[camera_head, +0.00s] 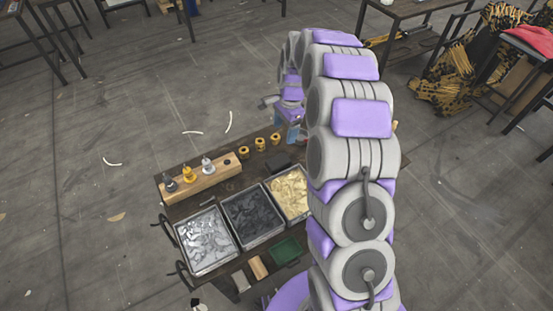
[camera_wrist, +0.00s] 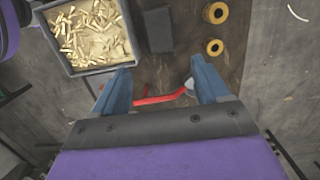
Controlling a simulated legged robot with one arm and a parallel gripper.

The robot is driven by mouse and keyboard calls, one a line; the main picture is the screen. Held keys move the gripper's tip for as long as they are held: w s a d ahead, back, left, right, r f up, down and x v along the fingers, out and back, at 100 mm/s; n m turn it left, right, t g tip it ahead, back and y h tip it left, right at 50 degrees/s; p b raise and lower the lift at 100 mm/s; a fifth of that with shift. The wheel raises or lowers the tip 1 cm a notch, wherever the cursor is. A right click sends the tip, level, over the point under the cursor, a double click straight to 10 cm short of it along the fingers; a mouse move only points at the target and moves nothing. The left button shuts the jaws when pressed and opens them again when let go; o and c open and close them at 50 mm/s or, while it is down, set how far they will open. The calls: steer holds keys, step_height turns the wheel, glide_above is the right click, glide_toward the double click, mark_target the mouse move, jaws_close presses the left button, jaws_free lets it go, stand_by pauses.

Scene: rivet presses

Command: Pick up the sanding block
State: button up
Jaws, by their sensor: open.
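A dark grey block (camera_wrist: 159,31), which may be the sanding block, lies on the table beside a tray of brass-coloured pieces in the wrist view. In the head view a dark block (camera_head: 279,160) shows behind the trays, partly beside my arm. My gripper (camera_wrist: 161,75) is open, with its two blue fingers wide apart and the block beyond their tips. A red-handled tool (camera_wrist: 160,98) with a grey end shows between the fingers, below them; I see no contact. In the head view my gripper (camera_head: 294,128) is partly hidden by my arm.
Trays of silver (camera_head: 207,240), black (camera_head: 253,215) and brass-coloured pieces (camera_head: 290,193) stand on the table. A wooden holder with bottles (camera_head: 200,178) and several yellow rings (camera_head: 260,144) lie near the far edge. A green tray (camera_head: 286,250) and a tan block (camera_head: 258,267) are near the front.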

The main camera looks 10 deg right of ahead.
mark_target(278, 161)
steer(key=f+b, duration=0.1)
steer(key=f, duration=0.4)
steer(key=a+f+b, duration=0.1)
steer(key=f+b, duration=0.1)
steer(key=f, duration=0.4)
steer(key=a+f+b, duration=0.1)
steer(key=f, duration=0.4)
steer(key=shift+s+a+f+b, duration=0.1)
steer(key=shift+s+f+b, duration=0.2)
steer(key=shift+s, duration=0.05)
steer(key=shift+f, duration=0.1)
steer(key=shift+f+p, duration=0.25)
steer(key=shift+p, duration=0.1)
steer(key=c, duration=0.8)
